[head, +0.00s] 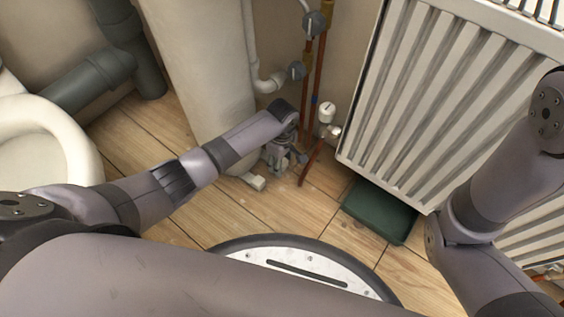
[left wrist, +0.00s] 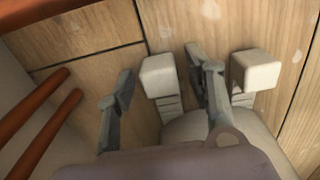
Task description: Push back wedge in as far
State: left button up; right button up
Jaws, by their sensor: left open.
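In the left wrist view, two cream wedges with square heads and ridged shanks stand at the rounded base of a pale column (left wrist: 205,128). One wedge (left wrist: 158,76) lies between my left gripper's fingers (left wrist: 162,92), on the side nearer the copper pipes, so it looks like the back one. The other wedge (left wrist: 257,70) is right of the fingers. Ridges show on both. My left gripper (head: 280,160) is open, low beside the column; contact cannot be told. In the head view one wedge (head: 254,181) shows at the column's foot; the other is hidden. My right gripper is out of frame.
Copper pipes (head: 316,85) with valves and a white radiator valve (head: 326,112) rise close to the left gripper. A white radiator (head: 440,100) stands at right, with a green box (head: 380,210) below it. A toilet (head: 45,150) is at left. Wooden floor (head: 290,208) is clear in front.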

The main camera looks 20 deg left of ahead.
pick_arm(q)
grip_shut()
dwell(0.6)
